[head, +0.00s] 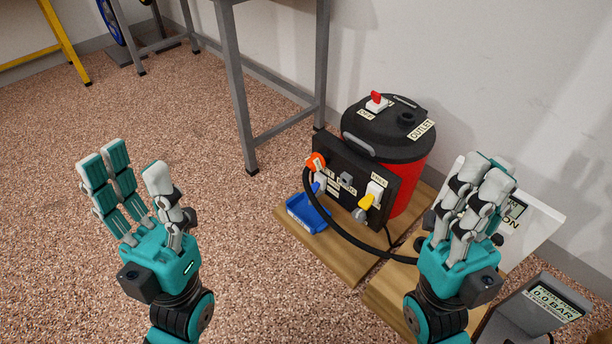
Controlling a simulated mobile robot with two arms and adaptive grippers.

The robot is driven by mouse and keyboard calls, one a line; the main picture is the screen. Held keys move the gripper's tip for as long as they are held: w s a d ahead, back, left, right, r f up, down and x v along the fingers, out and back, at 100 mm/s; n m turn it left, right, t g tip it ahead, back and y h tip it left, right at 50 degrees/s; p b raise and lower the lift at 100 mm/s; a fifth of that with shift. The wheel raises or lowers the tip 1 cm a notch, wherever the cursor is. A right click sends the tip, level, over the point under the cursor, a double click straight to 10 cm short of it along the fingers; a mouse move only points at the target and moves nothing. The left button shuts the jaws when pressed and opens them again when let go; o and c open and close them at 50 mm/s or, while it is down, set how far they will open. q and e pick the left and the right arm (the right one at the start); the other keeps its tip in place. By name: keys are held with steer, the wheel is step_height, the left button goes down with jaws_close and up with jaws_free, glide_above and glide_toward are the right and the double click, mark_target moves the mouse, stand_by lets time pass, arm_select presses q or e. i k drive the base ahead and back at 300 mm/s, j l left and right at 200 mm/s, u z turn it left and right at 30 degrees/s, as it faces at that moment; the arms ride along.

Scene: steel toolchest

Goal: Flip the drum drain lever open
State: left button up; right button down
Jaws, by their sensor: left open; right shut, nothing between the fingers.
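A red drum (405,185) with a black lid stands on a wooden board in the head view, right of centre. A black panel (352,180) is on its front. The panel carries a small blue lever (316,188) above a blue tray (309,213), and a yellow lever (367,201) on the right. I cannot tell from the labels which is the drain lever. My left gripper (133,182) is open and empty at the left, well away from the drum. My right gripper (474,190) is shut and empty; in the picture it lies right of the drum.
A red switch (376,98) is on the lid. A black hose (340,236) loops from the orange fitting (315,162) toward the right. A grey table leg (238,95) stands behind left. A grey gauge box (540,310) is at lower right. The floor at left is clear.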

mark_target(315, 186)
steer(key=i+j+z, duration=0.2)
steer(key=j, duration=0.45)
steer(key=i+j+z, duration=0.15)
steer(key=i+j, duration=0.15)
steer(key=j, duration=0.35)
steer(key=i+j+z, duration=0.2)
steer(key=j, duration=0.5)
steer(key=i+j+z, duration=0.15)
steer(key=j, duration=0.6)
steer(key=i+j+z, duration=0.2)
steer(key=j, duration=0.5)
steer(key=j+z, duration=0.15)
steer(key=j, duration=0.6)
